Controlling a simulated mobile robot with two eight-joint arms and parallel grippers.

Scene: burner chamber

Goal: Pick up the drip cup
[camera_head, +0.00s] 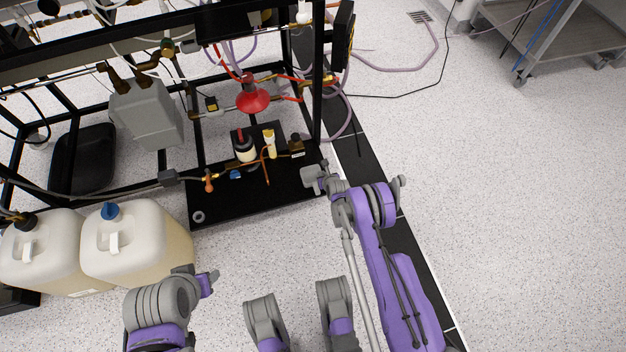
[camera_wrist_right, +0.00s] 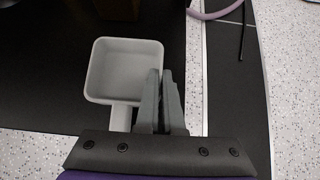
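The drip cup (camera_wrist_right: 110,65) is a small pale grey square cup with a short handle. In the right wrist view it sits left of and ahead of my right gripper (camera_wrist_right: 160,75). The fingers are close together at its right wall, one on the inner side and one on the outer, and seem to pinch it. In the head view the cup (camera_head: 312,172) shows at the tip of my right gripper (camera_head: 326,181), at the black base plate's right edge. My left gripper (camera_head: 210,281) is low at left, away from the cup; its fingers are too unclear to judge.
Two white canisters (camera_head: 137,240) stand at left. A black frame post (camera_head: 318,80) rises near my right gripper.

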